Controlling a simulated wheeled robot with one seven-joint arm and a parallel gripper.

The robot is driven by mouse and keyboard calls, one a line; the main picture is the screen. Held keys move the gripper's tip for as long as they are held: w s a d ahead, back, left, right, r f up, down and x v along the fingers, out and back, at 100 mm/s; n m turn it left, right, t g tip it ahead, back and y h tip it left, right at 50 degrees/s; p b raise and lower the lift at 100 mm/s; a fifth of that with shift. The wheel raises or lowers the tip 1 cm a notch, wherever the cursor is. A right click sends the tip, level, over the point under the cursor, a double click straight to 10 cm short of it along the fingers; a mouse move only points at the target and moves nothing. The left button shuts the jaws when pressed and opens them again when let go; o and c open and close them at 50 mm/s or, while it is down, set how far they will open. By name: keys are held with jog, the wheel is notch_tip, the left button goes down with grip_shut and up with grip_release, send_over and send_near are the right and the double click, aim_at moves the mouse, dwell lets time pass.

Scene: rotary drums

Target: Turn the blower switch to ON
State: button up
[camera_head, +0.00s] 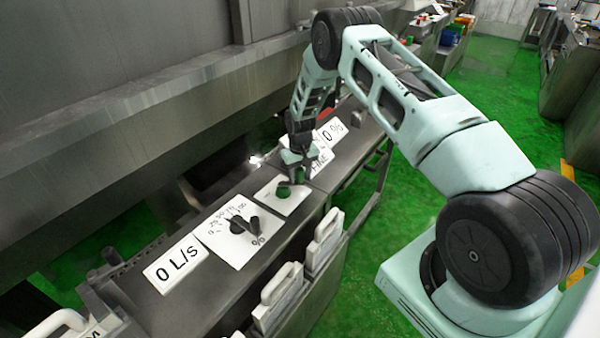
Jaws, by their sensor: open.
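My gripper (299,168) is open, its fingers pointing down over a white plate (290,205) on the steel console. A round green knob or button (282,191) sits on this plate, just below and left of the fingers. I cannot tell whether the fingers touch it. A second green part shows between the fingers, mostly hidden. No label reading blower or ON is legible, so I cannot tell for sure which control is the blower switch. A black dial (238,225) with a percent scale sits on a larger white plate to the left.
A "0 L/S" sign (176,264) lies at the console's left end. A "0 %" sign (332,132) and a partly hidden sign lie beyond my gripper. White-handled panels (325,240) line the console's front. A steel wall rises behind. Green floor is clear at right.

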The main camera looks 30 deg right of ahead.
grip_shut()
